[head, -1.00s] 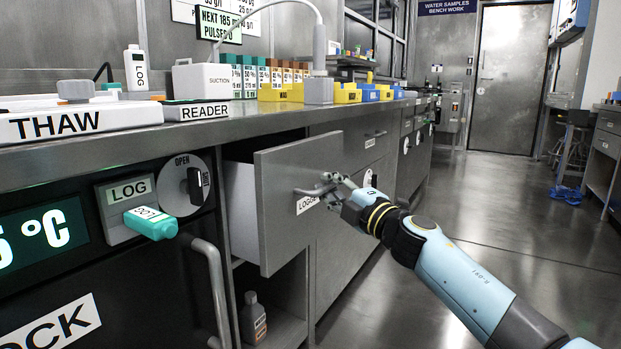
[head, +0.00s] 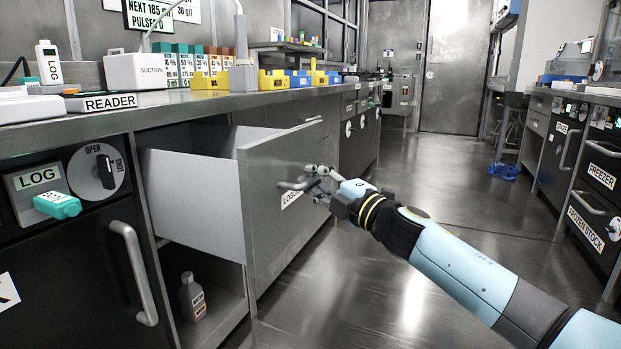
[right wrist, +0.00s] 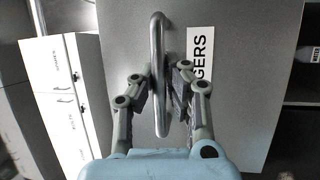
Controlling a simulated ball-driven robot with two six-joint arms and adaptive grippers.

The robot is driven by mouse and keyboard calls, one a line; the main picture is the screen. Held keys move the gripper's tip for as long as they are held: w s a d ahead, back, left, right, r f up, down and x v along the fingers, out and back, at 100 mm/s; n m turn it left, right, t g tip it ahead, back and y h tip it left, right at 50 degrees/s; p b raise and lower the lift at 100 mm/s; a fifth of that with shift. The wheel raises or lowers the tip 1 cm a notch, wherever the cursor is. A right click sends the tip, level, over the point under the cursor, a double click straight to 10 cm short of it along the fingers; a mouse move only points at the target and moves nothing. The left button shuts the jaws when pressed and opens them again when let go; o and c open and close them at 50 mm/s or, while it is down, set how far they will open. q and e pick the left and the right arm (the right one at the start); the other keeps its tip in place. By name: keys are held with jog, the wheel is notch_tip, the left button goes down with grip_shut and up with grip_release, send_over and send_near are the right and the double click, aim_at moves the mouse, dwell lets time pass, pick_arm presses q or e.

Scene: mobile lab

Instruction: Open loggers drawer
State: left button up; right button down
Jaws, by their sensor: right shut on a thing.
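The loggers drawer (head: 272,222) is pulled well out from the bench, and its light side wall (head: 195,200) shows. My right gripper (head: 312,184) is shut on the bar handle (head: 292,186) of the drawer front. The label beside the handle is partly hidden in the head view. In the right wrist view the handle (right wrist: 158,60) stands upright between the fingers of my right gripper (right wrist: 160,92), next to a label ending in "GERS" (right wrist: 199,70). The inside of the drawer is mostly hidden by its walls. My left gripper is not in view.
A cabinet with a long handle (head: 134,270) stands left of the drawer. A bottle (head: 191,297) stands on the open shelf below it. The bench top holds a reader (head: 108,103) and a suction box (head: 136,71).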

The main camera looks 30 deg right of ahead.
jog(key=c, duration=1.3)
grip_release()
jog(key=shift+c, duration=0.2)
jog(key=shift+s, duration=0.1)
jog(key=v, duration=1.1)
jog(key=shift+s+d, duration=0.2)
jog(key=shift+s, duration=0.2)
